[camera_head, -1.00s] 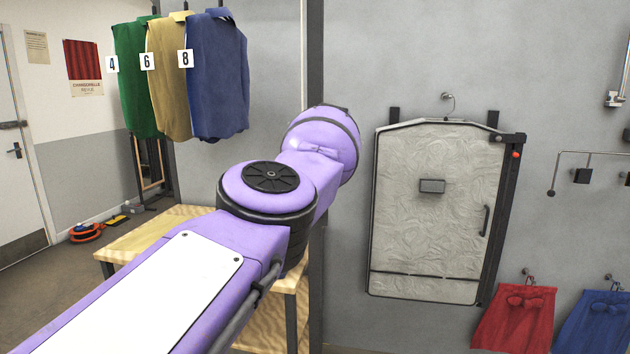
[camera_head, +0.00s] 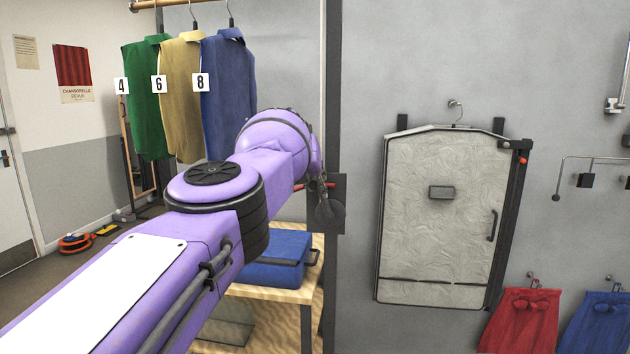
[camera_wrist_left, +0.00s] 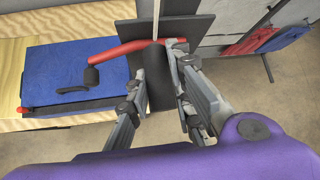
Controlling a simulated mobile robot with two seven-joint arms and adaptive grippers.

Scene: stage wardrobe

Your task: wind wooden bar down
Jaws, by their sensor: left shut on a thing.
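The wooden bar (camera_head: 160,4) runs along the top left edge of the head view, partly cut off. A green garment (camera_head: 146,95), a tan one (camera_head: 183,95) and a blue one (camera_head: 230,95) hang from it. A dark plate (camera_head: 341,205) with a red crank arm (camera_head: 331,184) is on the post. In the left wrist view my left gripper (camera_wrist_left: 160,85) is shut on the crank's black grip (camera_wrist_left: 158,72), below the red crank arm (camera_wrist_left: 125,46). My own arm hides most of this gripper in the head view. My right gripper is not seen.
A blue case (camera_head: 275,262) lies on a wooden shelf (camera_head: 270,292) below the crank. A grey garment bag (camera_head: 440,215) hangs on the wall to the right. Red (camera_head: 517,320) and blue (camera_head: 598,322) garments hang lower right.

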